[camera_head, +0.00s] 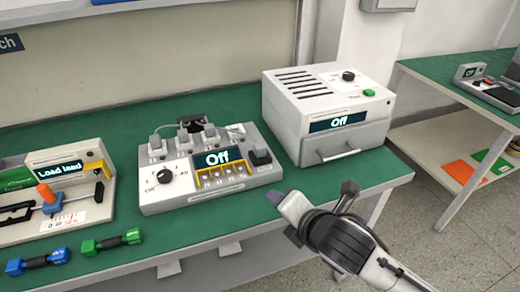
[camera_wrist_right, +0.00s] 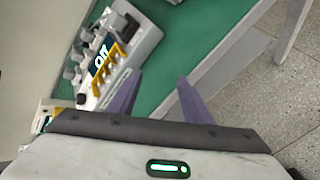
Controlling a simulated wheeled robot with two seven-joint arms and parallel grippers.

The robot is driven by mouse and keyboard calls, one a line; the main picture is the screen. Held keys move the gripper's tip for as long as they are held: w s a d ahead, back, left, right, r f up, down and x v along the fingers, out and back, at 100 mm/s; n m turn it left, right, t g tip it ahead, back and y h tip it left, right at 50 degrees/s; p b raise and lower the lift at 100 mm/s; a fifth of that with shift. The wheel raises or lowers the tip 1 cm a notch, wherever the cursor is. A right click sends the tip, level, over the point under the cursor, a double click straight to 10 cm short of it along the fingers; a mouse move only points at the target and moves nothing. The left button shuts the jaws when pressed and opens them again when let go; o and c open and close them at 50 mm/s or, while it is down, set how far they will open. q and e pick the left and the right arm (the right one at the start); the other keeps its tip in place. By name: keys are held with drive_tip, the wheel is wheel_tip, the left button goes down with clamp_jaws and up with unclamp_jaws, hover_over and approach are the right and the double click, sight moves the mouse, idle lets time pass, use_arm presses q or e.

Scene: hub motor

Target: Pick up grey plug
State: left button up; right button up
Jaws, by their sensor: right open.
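Several small grey plugs with pale cables stand along the back of the grey control unit (camera_head: 215,180). One grey plug (camera_head: 183,138) is near the middle, with another grey plug (camera_head: 156,145) to its left. In the wrist view the unit (camera_wrist_right: 140,47) is at upper left, with grey plugs (camera_wrist_right: 70,73) on its far side. My right gripper (camera_head: 284,203) is off the unit's front right, near the table's front edge. Its two purple fingers are apart and empty in the wrist view (camera_wrist_right: 159,84). My left gripper is not in view.
A white box (camera_head: 325,110) with a drawer handle stands right of the unit. A load tester (camera_head: 55,190) is at left, with blue (camera_head: 38,261) and green (camera_head: 110,241) dumbbell-shaped parts before it. The green tabletop (camera_head: 390,170) is bare at its right corner.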

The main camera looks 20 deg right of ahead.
sight(262, 151)
drive_tip(key=w+r+n+t, duration=0.1)
drive_tip(key=w+n, duration=0.3)
drive_tip(key=w+r+n+t, duration=0.1)
drive_tip(key=w+r+n, duration=0.1)
drive_tip(key=w+n, duration=0.2)
drive_tip(key=w+r+n+t, duration=0.1)
drive_tip(key=w+r+n, duration=0.1)
drive_tip(key=w+n, duration=0.2)
drive_tip(key=shift+w+d, duration=0.2)
drive_tip(key=shift+d, duration=0.15)
drive_tip(key=shift+b+x, duration=0.45)
drive_tip(key=shift+x, duration=2.15)
drive_tip(key=shift+s+f, duration=0.1)
drive_tip(key=shift+f, duration=0.1)
drive_tip(key=c, duration=1.1)
wheel_tip(262, 151, up, 10)
drive_tip(key=shift+p, duration=0.75)
drive_tip(key=shift+c, duration=0.2)
